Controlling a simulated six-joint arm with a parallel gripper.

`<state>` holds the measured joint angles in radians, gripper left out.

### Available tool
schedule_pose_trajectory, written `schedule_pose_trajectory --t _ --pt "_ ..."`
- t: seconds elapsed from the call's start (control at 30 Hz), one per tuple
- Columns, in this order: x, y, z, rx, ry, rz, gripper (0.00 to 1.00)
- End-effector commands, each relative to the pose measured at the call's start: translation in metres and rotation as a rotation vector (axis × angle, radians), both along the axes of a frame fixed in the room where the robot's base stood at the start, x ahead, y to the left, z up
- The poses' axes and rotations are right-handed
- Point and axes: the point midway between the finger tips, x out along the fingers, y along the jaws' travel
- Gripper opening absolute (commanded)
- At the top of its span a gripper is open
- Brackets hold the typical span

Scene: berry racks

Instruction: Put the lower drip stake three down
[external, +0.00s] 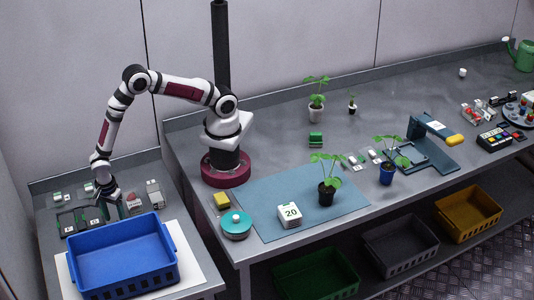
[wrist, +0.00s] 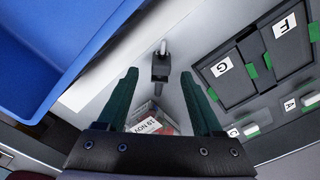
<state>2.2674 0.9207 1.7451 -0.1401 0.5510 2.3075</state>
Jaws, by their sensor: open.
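What looks like a drip stake (wrist: 160,69) shows in the wrist view as a small black block with a pale peg at one end and a thin dark shaft at the other. My gripper (wrist: 158,76) is open, and its two dark green fingers stand on either side of the stake in that view. I see no finger touching it, and I cannot tell how far below the fingertips it lies. In the external view my gripper (external: 107,196) hangs low over the left side table, behind the blue crate, and the stake cannot be made out there. I cannot tell a second stake.
The blue crate (external: 122,276) stands on a white sheet in front of my gripper; its wall (wrist: 75,60) fills the wrist view's upper left. A clear punnet (wrist: 151,124) with a date label sits between the fingers' bases.

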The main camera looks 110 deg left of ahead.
Motion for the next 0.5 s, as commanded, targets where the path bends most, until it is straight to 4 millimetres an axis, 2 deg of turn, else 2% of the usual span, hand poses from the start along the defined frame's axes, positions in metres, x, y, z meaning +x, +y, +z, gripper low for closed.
schedule_pose_trajectory --t 0.03,0.13,0.37,0.4,0.5 --pt "-0.001 0.000 -0.011 0.003 -0.002 0.000 0.68" --pt "-0.001 -0.001 -0.026 0.002 -0.001 0.001 0.68" --pt "-0.001 -0.001 -0.031 -0.001 0.000 0.001 0.68" --pt "-0.001 -0.001 -0.031 -0.001 0.000 0.001 0.66" --pt "-0.001 -0.001 -0.031 0.000 0.000 0.001 0.48"
